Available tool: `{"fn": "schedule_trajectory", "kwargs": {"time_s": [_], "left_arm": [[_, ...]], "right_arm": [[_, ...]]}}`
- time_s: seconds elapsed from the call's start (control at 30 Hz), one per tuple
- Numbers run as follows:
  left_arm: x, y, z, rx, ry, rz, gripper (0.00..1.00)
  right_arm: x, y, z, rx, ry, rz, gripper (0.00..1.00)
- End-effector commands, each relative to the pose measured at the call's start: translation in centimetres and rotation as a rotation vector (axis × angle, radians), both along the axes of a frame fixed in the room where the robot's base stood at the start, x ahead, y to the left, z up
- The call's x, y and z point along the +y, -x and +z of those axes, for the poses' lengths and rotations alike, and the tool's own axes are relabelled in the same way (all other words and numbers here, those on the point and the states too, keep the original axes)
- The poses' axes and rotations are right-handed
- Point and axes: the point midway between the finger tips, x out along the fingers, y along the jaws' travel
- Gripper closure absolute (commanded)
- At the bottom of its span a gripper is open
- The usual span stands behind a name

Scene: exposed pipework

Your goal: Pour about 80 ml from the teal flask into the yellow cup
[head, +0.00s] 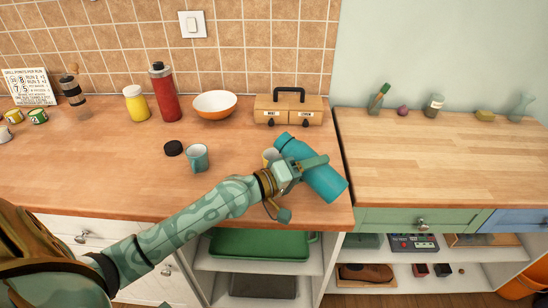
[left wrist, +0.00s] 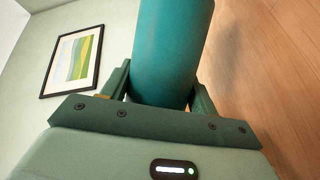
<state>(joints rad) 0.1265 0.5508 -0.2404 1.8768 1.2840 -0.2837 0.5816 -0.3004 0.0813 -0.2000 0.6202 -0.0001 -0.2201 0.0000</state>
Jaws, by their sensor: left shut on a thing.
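The teal flask (head: 325,182) is tilted well over, held above the right front of the wooden counter. My left gripper (head: 294,168) is shut on it and covers part of its middle. No stream of liquid is visible, and the cup's inside cannot be seen. In the left wrist view the flask (left wrist: 172,50) fills the space between the fingers. My right gripper is not in view.
A teal mug (head: 197,157) and a black lid (head: 173,148) stand left of the cup. A wooden box (head: 288,108), white-orange bowl (head: 215,104), red flask (head: 164,95) and yellow jar (head: 136,104) line the back. The right-hand worktop (head: 430,160) is mostly clear.

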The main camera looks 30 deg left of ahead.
Motion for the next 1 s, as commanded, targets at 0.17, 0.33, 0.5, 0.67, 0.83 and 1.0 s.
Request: {"fn": "schedule_trajectory", "kwargs": {"time_s": [0.17, 0.33, 0.5, 0.67, 0.83, 1.0], "left_arm": [[-0.01, -0.05, 0.20, 0.000, 0.039, 0.002, 0.82], [-0.07, -0.03, 0.31, 0.004, 0.066, 0.001, 0.82], [0.01, -0.05, 0.50, 0.005, 0.087, 0.000, 0.82], [0.06, -0.05, 0.64, 0.006, 0.101, 0.000, 0.82], [0.13, -0.07, 0.72, 0.008, 0.116, 0.001, 0.82], [0.19, -0.06, 0.81, 0.009, 0.130, 0.000, 0.82]], "right_arm": [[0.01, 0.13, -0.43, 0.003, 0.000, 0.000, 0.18], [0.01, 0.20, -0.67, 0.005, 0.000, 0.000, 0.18], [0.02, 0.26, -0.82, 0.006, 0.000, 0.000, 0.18], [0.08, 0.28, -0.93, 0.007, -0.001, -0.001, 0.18], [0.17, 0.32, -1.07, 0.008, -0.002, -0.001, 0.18], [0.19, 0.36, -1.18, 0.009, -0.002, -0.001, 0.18]]}}
